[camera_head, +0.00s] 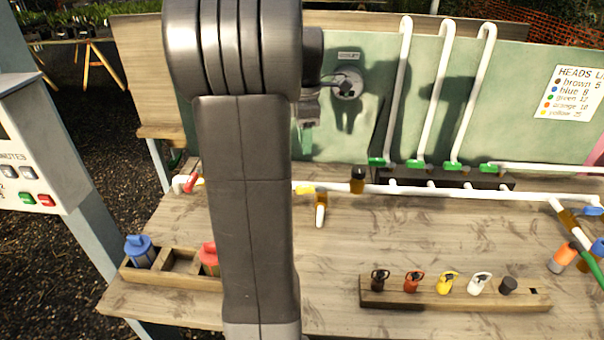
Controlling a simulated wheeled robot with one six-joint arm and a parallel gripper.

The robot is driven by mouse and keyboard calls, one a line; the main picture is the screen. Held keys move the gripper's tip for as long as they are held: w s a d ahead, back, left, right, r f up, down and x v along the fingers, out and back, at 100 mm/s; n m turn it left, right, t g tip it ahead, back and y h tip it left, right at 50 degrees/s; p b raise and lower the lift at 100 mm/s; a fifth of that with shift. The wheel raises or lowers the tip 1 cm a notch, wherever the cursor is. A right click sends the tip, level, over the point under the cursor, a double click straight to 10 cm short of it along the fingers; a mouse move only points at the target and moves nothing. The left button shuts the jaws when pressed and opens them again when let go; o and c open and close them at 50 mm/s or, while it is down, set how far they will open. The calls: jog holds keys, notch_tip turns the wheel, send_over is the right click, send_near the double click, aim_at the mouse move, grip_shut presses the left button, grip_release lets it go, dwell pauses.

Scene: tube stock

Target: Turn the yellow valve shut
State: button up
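A yellow piece (304,190) shows on the white pipe (430,191) just right of my arm. It may be the yellow valve, but my arm hides its left side, and I cannot tell which way its handle points. Next to it, an orange-yellow fitting (320,196) has a short white stub hanging toward the front. My gripper (305,140) shows only in part behind my arm, above and behind the pipe and apart from the yellow piece. I cannot see both fingers clearly or anything held.
A red-handled fitting (191,182) is at the pipe's left end. A wooden rack (375,296) with small coloured heads and a wooden tray (180,280) with bottles stand in front. White risers (398,90) with green fittings stand behind. Bare bench lies between pipe and rack.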

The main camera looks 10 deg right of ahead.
aim_at(305, 186)
notch_tip(305, 186, down, 14)
jog(key=shift+s+r, duration=0.1)
jog(key=shift+r, duration=0.15)
jog(key=shift+c, duration=0.5)
grip_shut()
